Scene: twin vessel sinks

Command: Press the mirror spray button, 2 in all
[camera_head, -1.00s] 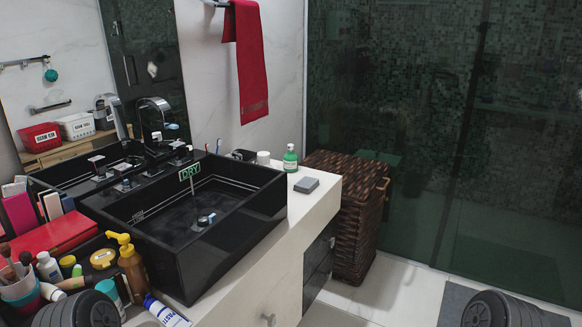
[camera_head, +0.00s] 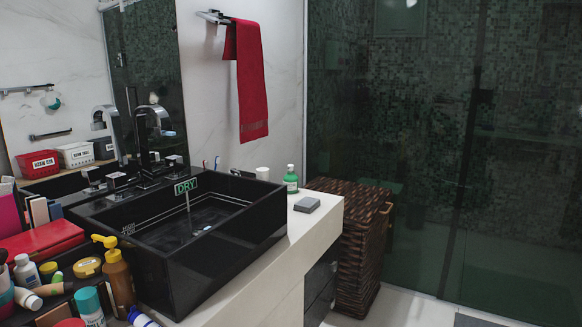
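No bottle in view can be read as mirror spray, and I see no clear spray button. A green bottle with a pale cap (camera_head: 291,180) stands upright on the counter beyond the black sink (camera_head: 210,252). An amber bottle with a yellow pump top (camera_head: 118,280) stands at the near left of the sink. The mirror (camera_head: 150,60) is on the wall behind the sink, at the left. Neither of my grippers is in view.
A red box (camera_head: 42,241) and several toiletries crowd the near left. A grey block (camera_head: 307,205) lies on the pale counter (camera_head: 270,282). A wicker hamper (camera_head: 360,250) stands right of it. A red towel (camera_head: 250,80) hangs above. The floor at right looks clear.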

